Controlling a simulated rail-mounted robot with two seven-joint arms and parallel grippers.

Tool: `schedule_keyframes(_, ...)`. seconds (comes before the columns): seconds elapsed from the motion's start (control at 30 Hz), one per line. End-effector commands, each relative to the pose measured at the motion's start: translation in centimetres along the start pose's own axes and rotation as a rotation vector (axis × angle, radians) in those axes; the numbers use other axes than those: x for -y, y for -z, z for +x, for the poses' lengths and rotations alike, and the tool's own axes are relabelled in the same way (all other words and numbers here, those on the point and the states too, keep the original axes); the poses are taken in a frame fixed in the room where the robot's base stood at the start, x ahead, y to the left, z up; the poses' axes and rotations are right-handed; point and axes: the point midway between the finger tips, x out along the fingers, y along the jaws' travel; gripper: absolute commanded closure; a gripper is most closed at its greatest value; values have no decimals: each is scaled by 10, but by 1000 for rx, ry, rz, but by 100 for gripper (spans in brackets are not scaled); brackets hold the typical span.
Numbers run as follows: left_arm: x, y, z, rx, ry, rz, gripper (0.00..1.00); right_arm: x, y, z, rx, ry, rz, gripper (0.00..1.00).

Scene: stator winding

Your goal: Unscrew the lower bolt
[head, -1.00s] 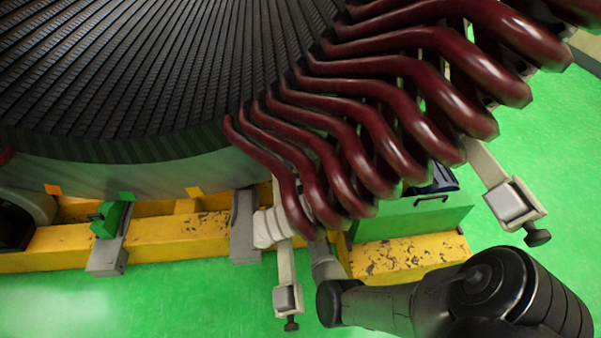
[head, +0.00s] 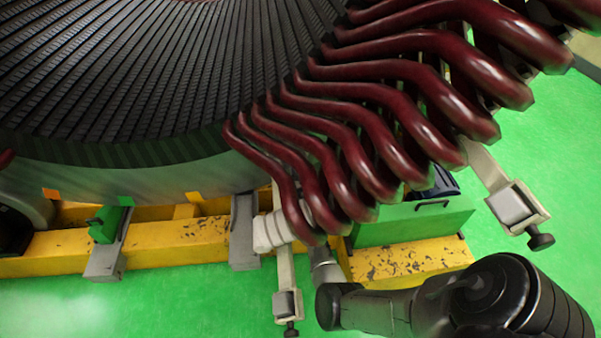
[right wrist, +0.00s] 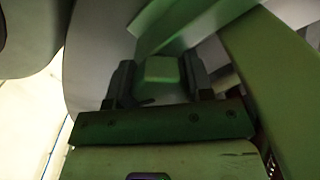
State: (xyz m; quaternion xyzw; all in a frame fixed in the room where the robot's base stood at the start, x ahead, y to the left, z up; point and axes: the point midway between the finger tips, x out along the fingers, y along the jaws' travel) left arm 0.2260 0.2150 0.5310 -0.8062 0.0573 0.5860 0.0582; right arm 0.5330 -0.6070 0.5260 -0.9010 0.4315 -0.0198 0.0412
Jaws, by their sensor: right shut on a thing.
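In the right wrist view, the two dark fingers of my right gripper (right wrist: 158,88) are shut on a small blocky piece (right wrist: 160,69). It looks like the head of the lower bolt, tinted green by the light, and its thread is hidden. In the head view, my right arm comes in from the lower right and its wrist goes up behind the dark red coil ends (head: 312,180). The coils hide the fingertips there. A clamp bar (head: 286,268) with a dark knob (head: 291,331) at its lower end hangs next to the wrist. My left gripper is not in view.
The large stator core (head: 150,80) fills the upper left. It stands above a yellow frame (head: 160,238) with grey supports. A second clamp bar with a dark knob (head: 540,239) is on the right, near a green box (head: 400,225). The green floor (head: 190,300) is clear.

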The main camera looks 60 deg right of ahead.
Motion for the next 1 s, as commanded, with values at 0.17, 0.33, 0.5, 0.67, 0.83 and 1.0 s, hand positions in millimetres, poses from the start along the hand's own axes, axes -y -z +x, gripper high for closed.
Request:
schedule_keyframes(0.17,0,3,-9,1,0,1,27,0,3,0,3,0,-59,76)
schedule_keyframes(0.33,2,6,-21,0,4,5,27,0,2,0,3,0,-234,76)
schedule_keyframes(0.5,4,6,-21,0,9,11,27,0,0,0,1,0,-283,76)
schedule_keyframes(0.67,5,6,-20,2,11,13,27,0,0,0,0,0,-283,76)
schedule_keyframes(0.83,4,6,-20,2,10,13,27,0,0,0,0,0,-281,39)
schedule_keyframes(1.0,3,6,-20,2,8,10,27,0,0,0,0,0,-280,27)
